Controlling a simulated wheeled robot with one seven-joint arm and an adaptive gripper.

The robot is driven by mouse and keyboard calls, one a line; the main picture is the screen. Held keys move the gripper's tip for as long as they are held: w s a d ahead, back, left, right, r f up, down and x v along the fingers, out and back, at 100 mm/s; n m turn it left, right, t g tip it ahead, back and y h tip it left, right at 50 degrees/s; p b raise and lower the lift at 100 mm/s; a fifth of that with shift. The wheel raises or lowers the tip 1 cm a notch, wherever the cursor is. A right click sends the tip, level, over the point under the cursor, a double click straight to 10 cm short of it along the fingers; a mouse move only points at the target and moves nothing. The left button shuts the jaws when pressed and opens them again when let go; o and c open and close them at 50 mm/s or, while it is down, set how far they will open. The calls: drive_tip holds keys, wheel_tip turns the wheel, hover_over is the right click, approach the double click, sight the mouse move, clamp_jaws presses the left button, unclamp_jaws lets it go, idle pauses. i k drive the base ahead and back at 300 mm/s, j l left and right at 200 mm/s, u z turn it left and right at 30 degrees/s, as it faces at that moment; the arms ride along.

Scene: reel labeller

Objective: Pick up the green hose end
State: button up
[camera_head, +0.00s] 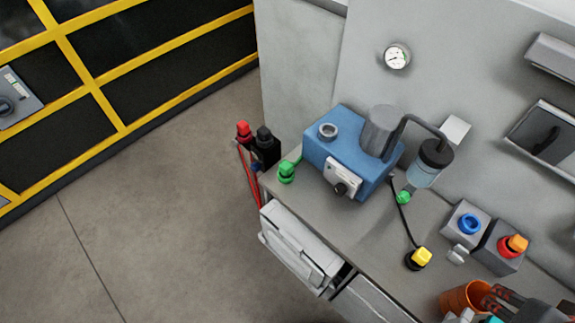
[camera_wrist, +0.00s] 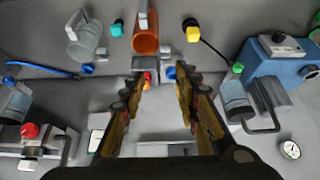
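A green hose end (camera_head: 287,172) with a short green hose stands at the left end of the bench, beside the blue pump unit (camera_head: 350,145). A green piece at the right edge of the wrist view (camera_wrist: 316,18) may be the same one. A second, smaller green piece (camera_head: 404,197) sits under the clear jar, and it also shows in the wrist view (camera_wrist: 237,68). My gripper (camera_wrist: 160,85) is open, with nothing between its fingers. In the head view its dark fingers (camera_head: 505,298) show at the lower right corner, far from the green hose end.
A yellow-topped plug (camera_head: 421,256) on a black cable lies mid-bench. An orange cup (camera_head: 460,296) is near my gripper. Boxes with a blue ring (camera_head: 469,224) and an orange-red knob (camera_head: 514,244) stand at the wall. Red and black connectors (camera_head: 264,142) hang beyond the bench's left end.

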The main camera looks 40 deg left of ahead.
sight(286, 168)
drive_tip(key=u, duration=1.9)
drive_tip(key=i+j+z, duration=0.5)
drive_tip(key=j, duration=0.25)
drive_tip(key=i+j+z, duration=0.2)
drive_tip(key=j, duration=0.2)
drive_tip(key=k, duration=0.1)
